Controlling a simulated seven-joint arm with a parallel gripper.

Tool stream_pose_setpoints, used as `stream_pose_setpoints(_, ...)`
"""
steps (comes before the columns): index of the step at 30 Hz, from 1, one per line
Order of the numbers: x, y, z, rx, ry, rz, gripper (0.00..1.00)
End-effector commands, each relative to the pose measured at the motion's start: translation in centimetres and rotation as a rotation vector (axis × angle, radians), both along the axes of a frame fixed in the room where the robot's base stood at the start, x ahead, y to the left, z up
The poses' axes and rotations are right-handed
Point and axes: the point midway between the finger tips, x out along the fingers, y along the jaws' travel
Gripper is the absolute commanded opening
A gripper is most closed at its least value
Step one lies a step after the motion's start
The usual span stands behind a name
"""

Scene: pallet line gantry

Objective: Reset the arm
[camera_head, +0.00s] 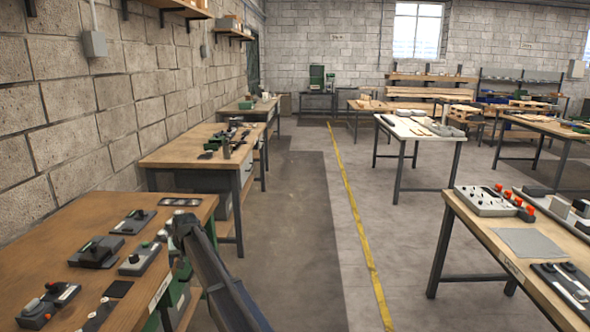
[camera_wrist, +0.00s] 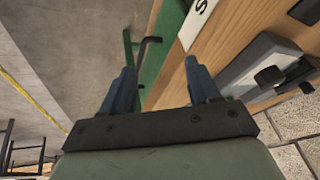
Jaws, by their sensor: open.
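My gripper (camera_wrist: 158,82) shows in the wrist view with its two blue-grey fingers apart and nothing between them. Beyond the fingertips are the edge of a wooden bench (camera_wrist: 237,45) and a green part below it. In the head view my arm rises from the bottom to the right edge of the near left wooden bench (camera_head: 62,232). The gripper's fingers are not clear in the head view. A grey device with a black knob (camera_wrist: 268,72) sits on the bench beside the right finger in the wrist view.
The near left bench holds several devices, among them a grey switch box (camera_head: 139,259) and a dark block (camera_head: 97,252). A right bench (camera_head: 475,228) holds a white panel with knobs (camera_head: 486,201). The floor aisle with a yellow line (camera_head: 352,213) is clear. A block wall stands left.

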Motion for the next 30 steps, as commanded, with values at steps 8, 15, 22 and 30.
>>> stream_pose_setpoints(8, 4.9, -14.6, -8.2, 0.017, -0.021, -0.143, 0.61)
stream_pose_setpoints(15, 1.6, -24.9, -18.1, -0.046, 0.056, -0.21, 0.61)
stream_pose_setpoints(22, -5.0, -33.3, -27.1, -0.126, 0.173, -0.25, 0.61)
stream_pose_setpoints(30, -14.8, -41.9, -35.4, -0.208, 0.321, -0.29, 0.61)
